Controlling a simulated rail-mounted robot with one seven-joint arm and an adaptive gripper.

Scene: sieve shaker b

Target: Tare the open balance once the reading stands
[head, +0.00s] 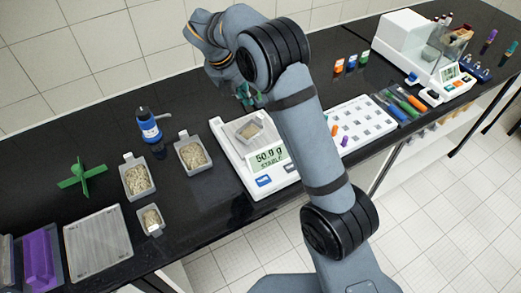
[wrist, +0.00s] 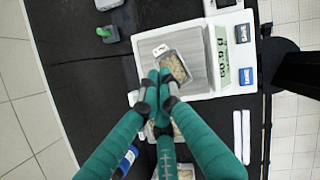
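My gripper (head: 247,99) is above the pan's far side, partly hidden by my arm. In the wrist view its green fingers (wrist: 158,79) meet at the tips, with nothing seen between them.
Grain dishes (head: 137,180) (head: 193,156) and a blue bottle (head: 148,130) stand left of the balance. A second balance with a glass shield (head: 425,40) is farther right. The bench's front edge is near.

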